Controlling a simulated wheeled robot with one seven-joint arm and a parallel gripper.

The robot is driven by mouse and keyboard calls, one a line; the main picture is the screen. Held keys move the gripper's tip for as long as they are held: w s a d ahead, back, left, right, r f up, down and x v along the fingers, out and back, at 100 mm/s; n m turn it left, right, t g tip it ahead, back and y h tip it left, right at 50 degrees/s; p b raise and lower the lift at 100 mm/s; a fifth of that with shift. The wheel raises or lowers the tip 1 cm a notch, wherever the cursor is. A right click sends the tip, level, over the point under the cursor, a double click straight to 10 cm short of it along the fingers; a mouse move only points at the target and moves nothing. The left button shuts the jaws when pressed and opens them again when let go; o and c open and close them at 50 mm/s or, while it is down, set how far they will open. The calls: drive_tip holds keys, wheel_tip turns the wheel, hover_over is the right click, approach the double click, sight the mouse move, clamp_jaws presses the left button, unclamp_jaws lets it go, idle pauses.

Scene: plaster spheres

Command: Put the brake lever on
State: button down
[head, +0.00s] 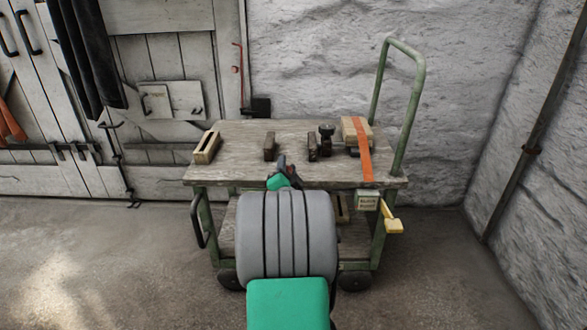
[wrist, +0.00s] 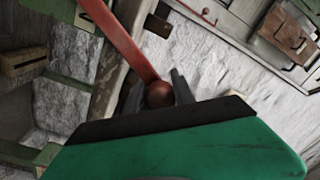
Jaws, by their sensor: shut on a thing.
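In the wrist view a red bar (wrist: 133,42) runs down from the top edge to a dark red ball knob (wrist: 159,94). It looks like a lever. The knob sits between the two fingers of my gripper (wrist: 158,92), which is shut on it. In the head view my gripper (head: 284,168) is at the front edge of the cart, and my arm hides most of the lever. A yellow handle (head: 392,220) hangs at the cart's front right, below a small label (head: 368,201) too small to read surely.
The wooden-topped cart (head: 225,171) has a green push handle (head: 419,90). On it are a slotted wooden block (head: 206,147), small dark blocks (head: 269,147), and a pale block (head: 350,131) by an orange strap (head: 362,152). A stone wall stands behind. Floor at left is clear.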

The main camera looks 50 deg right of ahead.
drive_tip(key=shift+f, duration=0.1)
drive_tip(key=c, duration=1.1)
unclamp_jaws()
drive_tip(key=p+v, duration=0.2)
drive_tip(key=v, duration=0.5)
drive_tip(key=shift+s+a, duration=0.3)
